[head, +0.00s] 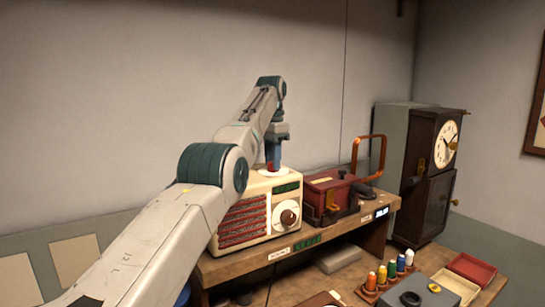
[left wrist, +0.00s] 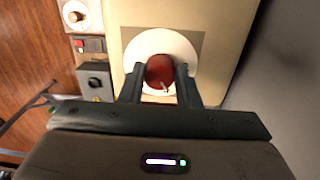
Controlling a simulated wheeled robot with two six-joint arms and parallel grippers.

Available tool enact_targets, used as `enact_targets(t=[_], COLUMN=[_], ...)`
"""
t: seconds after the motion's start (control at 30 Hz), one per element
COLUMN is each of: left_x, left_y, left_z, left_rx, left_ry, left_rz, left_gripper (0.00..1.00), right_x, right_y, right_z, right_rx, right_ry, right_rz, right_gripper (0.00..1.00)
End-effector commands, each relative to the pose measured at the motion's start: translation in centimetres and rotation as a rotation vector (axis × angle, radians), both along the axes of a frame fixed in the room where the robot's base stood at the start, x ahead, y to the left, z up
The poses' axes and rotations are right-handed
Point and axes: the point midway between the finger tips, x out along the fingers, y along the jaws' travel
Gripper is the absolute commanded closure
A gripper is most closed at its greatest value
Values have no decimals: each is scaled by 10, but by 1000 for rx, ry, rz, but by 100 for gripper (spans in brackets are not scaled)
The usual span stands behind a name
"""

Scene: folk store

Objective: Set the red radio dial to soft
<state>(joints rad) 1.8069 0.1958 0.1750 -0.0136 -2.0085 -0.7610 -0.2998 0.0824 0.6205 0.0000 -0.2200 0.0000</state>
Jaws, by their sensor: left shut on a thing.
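The cream radio (head: 245,215) stands on a wooden shelf, with red slats and a dark red knob (head: 288,217) on a white disc on its front. On its top is the red dial (left wrist: 160,70), a round knob on a white disc (left wrist: 140,48); a pale mark shows near its lower edge in the left wrist view. My left gripper (head: 272,165) points straight down over the radio's top. Its fingers (left wrist: 160,88) are shut on the red dial, one on each side. Any setting words around the dial are not legible. My right gripper is not in view.
A dark clock cabinet (head: 430,175) stands further right. Coloured spools (head: 390,270) and a red tray (head: 470,268) are on the lower bench. The wall is close behind the radio.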

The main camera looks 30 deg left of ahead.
Motion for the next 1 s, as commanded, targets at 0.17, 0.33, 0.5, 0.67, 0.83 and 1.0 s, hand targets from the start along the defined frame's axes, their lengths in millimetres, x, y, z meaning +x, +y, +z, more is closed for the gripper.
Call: enact_targets(t=[0.17,0.33,0.5,0.67,0.83,1.0], left_x=[0,0,1,0,1,1], left_y=[0,0,0,0,0,0], left_z=[0,0,0,-1,-1,-1], left_rx=[0,0,1,0,0,0], left_ry=[0,0,1,0,0,1], left_rz=[-103,-167,-198,-207,-208,-207], left_gripper=[93,93,93,93,93,61], right_x=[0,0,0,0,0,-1], right_y=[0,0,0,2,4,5], right_z=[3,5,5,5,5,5], right_rx=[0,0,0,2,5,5], right_ry=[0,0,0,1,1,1], right_rz=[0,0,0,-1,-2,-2], right_gripper=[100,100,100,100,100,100])
